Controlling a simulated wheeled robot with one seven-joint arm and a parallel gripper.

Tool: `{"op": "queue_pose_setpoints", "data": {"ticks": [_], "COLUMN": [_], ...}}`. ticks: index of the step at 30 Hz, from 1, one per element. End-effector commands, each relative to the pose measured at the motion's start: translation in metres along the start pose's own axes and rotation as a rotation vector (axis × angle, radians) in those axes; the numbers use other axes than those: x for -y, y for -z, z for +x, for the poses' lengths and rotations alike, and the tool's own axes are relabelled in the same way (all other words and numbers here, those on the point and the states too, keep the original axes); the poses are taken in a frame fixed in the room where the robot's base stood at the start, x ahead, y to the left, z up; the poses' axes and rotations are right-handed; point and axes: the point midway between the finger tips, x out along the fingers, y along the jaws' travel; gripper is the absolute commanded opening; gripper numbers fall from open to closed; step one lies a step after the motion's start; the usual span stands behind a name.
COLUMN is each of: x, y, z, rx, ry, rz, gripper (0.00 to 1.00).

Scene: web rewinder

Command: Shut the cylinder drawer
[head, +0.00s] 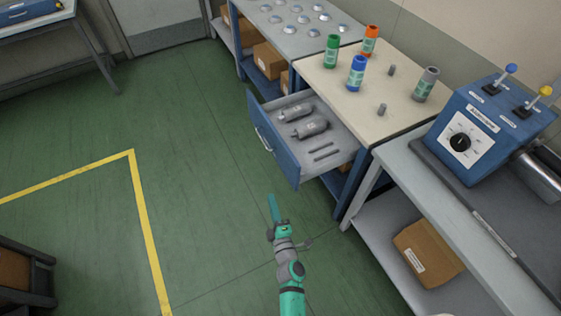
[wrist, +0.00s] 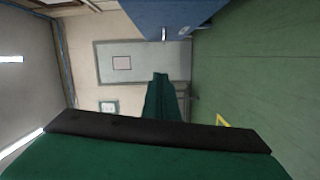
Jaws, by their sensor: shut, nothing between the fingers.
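The cylinder drawer (head: 270,137) with a blue front and a pale handle is pulled well out from under the cream-topped bench. Two grey cylinders (head: 304,120) and two thin rods lie inside it. My gripper (head: 272,198) is shut and empty, with its teal fingers pointing toward the drawer's side of the room. In the head view it appears just below the drawer front's near corner, apart from it. In the wrist view, my shut fingers (wrist: 160,80) show in the middle, and a blue panel that looks like the drawer front (wrist: 165,14) is at the top.
The bench top (head: 330,83) holds green, blue, orange and grey cylinders. A blue control box (head: 487,128) with levers stands on the right-hand bench, above a shelf with a cardboard box (head: 427,252). Green floor left of the drawer is clear, with a yellow line (head: 147,225).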

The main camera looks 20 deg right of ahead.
Motion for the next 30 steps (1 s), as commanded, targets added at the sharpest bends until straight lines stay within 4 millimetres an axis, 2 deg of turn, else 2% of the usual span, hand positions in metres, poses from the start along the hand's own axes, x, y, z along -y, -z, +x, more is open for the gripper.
{"op": "queue_pose_setpoints", "data": {"ticks": [1, 3, 9, 14, 17, 30], "x": [-0.003, -0.005, -0.009, -0.01, -0.011, -0.012], "y": [-0.009, -0.018, -0.032, -0.033, -0.033, -0.034], "z": [0.018, 0.034, 0.059, 0.072, 0.087, 0.162], "rx": [0.008, 0.014, 0.024, 0.024, 0.023, 0.023], "ry": [-0.008, -0.01, -0.012, -0.012, -0.013, -0.013], "rz": [-0.042, -0.094, -0.171, -0.177, -0.177, -0.175], "gripper": [0.0, 0.0, 0.0, 0.0, 0.0, 0.0]}}
